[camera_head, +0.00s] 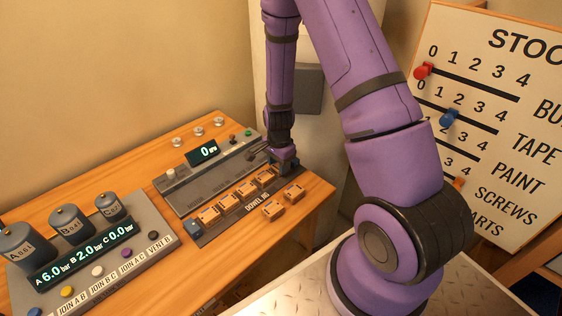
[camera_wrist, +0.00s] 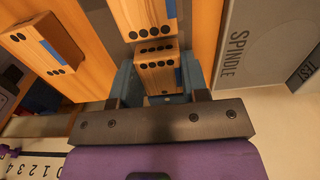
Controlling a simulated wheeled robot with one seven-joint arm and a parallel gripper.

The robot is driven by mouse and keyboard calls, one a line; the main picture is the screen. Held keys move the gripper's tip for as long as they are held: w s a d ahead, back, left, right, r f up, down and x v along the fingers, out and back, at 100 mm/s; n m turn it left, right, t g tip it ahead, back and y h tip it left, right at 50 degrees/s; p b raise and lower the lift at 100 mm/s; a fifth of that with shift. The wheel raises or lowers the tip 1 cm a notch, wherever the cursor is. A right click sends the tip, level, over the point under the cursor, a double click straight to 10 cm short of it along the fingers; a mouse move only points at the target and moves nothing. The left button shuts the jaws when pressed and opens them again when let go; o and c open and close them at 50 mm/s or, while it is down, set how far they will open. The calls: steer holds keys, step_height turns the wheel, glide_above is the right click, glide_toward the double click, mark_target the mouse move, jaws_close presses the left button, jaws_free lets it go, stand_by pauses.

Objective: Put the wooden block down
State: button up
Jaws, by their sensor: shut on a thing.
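My gripper (camera_head: 286,164) is at the far right end of the workbench, at the end of the row of wooden blocks. In the head view the gripper mostly hides the held block. I cannot tell whether the block touches the surface below it.
A grey spindle panel (camera_head: 205,174) lies behind. Left is a pressure console (camera_head: 105,258).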

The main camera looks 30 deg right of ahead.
steer(key=shift+f, duration=0.15)
steer(key=o, duration=1)
steer(key=s+a+r+n+t, duration=0.1)
steer(key=s+r+n, duration=0.1)
steer(key=r, duration=0.8)
steer(key=s+a+r+n+t, duration=0.1)
steer(key=s+a+r+n, duration=0.15)
steer(key=r, duration=0.85)
steer(key=s+a+r+n, duration=0.1)
steer(key=s+r+n, duration=0.15)
steer(key=r, duration=0.75)
steer(key=shift+s+a+r+n+t, duration=0.45)
steer(key=shift+s+r+n, duration=1.25)
steer(key=shift+s, duration=1.1)
steer(key=shift+s+a+r+n+t, duration=0.45)
steer(key=shift+s+r+n, duration=0.8)
steer(key=shift+s+r, duration=1.25)
steer(key=shift+s+a+r+n+t, duration=0.2)
steer(key=shift+s+r+n+t, duration=0.5)
steer(key=shift+s+r+n, duration=1.65)
